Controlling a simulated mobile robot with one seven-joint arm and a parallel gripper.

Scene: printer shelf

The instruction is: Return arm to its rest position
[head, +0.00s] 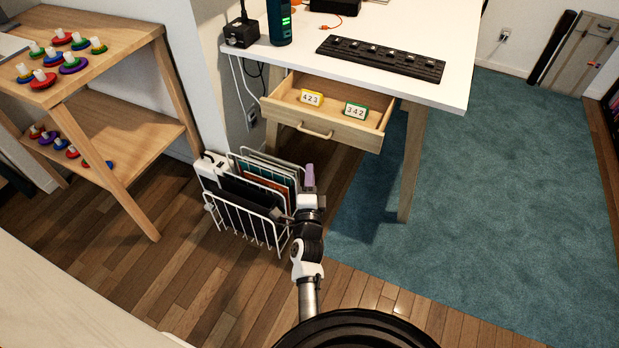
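My arm reaches up from the bottom middle of the head view. My gripper (308,178) is at its far end, beside the right side of a white wire rack (250,218). A small purple piece shows at the tip of the arm, and I cannot tell whether it is part of the gripper or something held. The fingers are too small to make out. Whether the gripper touches the rack cannot be told.
The rack holds dark and coloured folders. Above it, a wooden drawer (325,128) stands open under the white desk (456,93), with two number tags inside. A wooden shelf (125,40) with coloured ring pieces stands left. The teal rug (490,210) on the right is clear.

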